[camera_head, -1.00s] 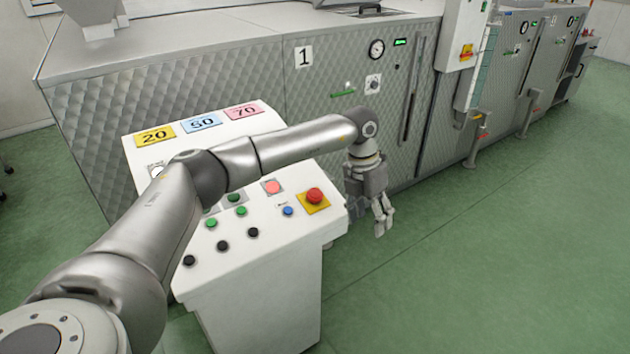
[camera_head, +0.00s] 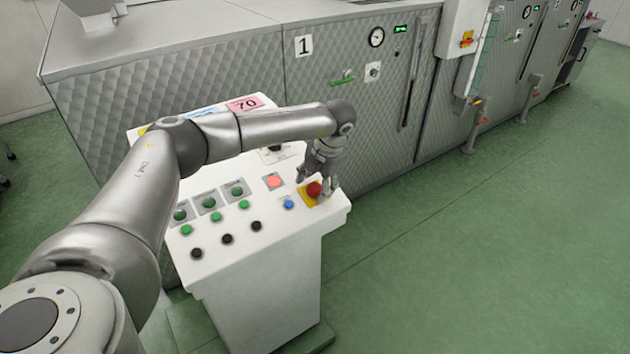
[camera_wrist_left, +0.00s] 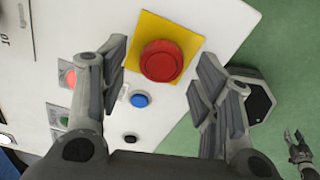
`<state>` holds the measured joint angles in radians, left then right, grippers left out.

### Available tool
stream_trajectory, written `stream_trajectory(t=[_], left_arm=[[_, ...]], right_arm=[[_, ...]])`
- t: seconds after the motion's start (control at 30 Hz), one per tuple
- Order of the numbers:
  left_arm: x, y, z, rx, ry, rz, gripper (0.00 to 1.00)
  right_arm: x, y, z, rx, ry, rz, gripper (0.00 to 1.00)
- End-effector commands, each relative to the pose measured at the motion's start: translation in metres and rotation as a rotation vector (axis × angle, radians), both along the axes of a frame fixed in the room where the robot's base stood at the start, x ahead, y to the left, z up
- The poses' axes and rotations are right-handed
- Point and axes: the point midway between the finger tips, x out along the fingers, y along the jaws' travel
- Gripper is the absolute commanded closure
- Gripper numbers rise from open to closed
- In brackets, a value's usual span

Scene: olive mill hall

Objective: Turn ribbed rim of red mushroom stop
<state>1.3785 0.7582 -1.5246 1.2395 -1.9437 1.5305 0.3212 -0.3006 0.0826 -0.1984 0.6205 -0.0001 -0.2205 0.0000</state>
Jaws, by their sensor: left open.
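The red mushroom stop (camera_head: 314,189) sits on a yellow square plate (camera_head: 306,199) near the right edge of the white sloped control panel (camera_head: 262,232). In the left wrist view the red stop (camera_wrist_left: 161,61) shows its round face, between and beyond the fingertips. My left gripper (camera_head: 318,188) is open, over the panel at the stop. In the left wrist view the open left gripper (camera_wrist_left: 160,75) has its fingers apart on both sides of the stop, and I see no clear contact. A gripper (camera_wrist_left: 300,150) at the lower right edge is probably my right one; its jaws are unclear.
A blue button (camera_head: 288,204), a pink-red lit button (camera_head: 273,181) and several green and black buttons are on the panel. The large grey machine (camera_head: 350,110) stands behind it. Green floor (camera_head: 450,260) is free to the right.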

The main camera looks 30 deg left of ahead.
Motion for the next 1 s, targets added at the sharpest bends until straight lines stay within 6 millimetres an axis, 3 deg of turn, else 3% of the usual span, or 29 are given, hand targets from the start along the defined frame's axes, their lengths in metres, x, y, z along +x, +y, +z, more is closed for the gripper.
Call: stream_trajectory(t=[0.43,0.77,1.0], left_arm=[[0.0005,0.0028,-0.0119,-0.001,0.0,-0.001,0.43],[0.0005,0.0026,-0.0115,-0.001,0.0,-0.001,0.85],[0.0007,0.0026,-0.012,0.001,0.005,-0.019,0.88]], right_arm=[[-0.0011,0.0032,0.0037,0.004,0.002,0.001,0.6],[-0.001,0.0055,0.0037,0.007,0.001,0.001,0.6],[-0.0007,0.0052,0.0015,0.006,0.0,0.001,0.6]])
